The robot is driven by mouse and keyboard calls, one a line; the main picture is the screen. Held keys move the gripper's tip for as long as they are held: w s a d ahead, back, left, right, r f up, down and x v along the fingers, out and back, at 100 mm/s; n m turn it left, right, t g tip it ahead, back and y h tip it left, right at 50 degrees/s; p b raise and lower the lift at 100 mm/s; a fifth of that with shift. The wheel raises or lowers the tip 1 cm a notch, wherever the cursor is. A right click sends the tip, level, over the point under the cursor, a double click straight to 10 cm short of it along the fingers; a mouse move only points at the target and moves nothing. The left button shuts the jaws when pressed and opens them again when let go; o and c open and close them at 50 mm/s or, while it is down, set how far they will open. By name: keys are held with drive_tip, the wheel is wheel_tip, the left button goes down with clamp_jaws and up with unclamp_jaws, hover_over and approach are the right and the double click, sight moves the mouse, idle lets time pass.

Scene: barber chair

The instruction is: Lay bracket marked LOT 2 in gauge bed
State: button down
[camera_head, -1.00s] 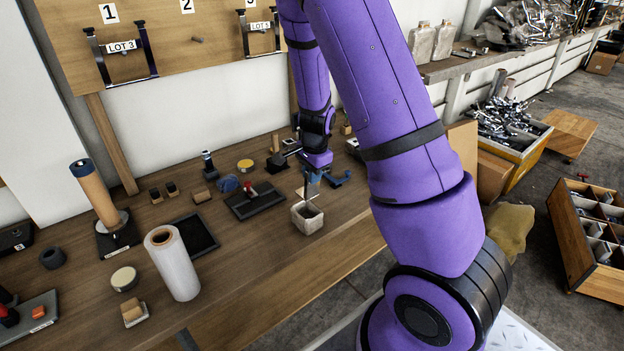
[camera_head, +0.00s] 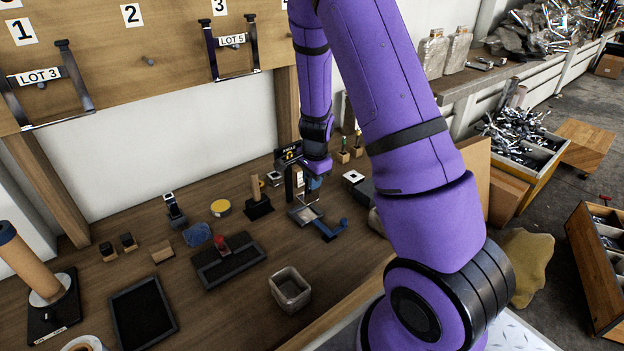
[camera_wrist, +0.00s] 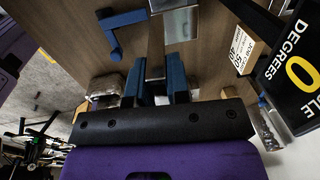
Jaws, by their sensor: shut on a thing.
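My gripper (camera_head: 315,183) hangs over the back right of the bench. In the wrist view its blue fingers (camera_wrist: 158,82) are closed on a thin flat bar, seemingly the bracket (camera_wrist: 156,48). No LOT 2 marking is readable, and most of the bracket is hidden. A grey metal fixture with a blue crank handle, seemingly the gauge bed (camera_head: 303,214), is just below the gripper. Its metal plate (camera_wrist: 182,22) and blue handle (camera_wrist: 113,32) show in the wrist view. I cannot tell whether the bracket touches it.
A black angle sign (camera_head: 288,154) stands close behind the gripper. A grey bin (camera_head: 290,290), a dark tray with a red knob (camera_head: 228,260) and a wooden post (camera_head: 257,198) stand nearby. LOT 3 (camera_head: 40,76) and LOT 5 (camera_head: 232,40) brackets hang on the board; peg 2 is bare.

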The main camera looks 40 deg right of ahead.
sight(312, 203)
drive_tip(key=shift+f, duration=3.15)
drive_tip(key=c, duration=1)
unclamp_jaws()
wheel_tip(312, 203, up, 11)
drive_tip(key=s, duration=0.1)
drive_tip(key=shift+f, duration=0.2)
drive_tip(key=shift+s, duration=0.1)
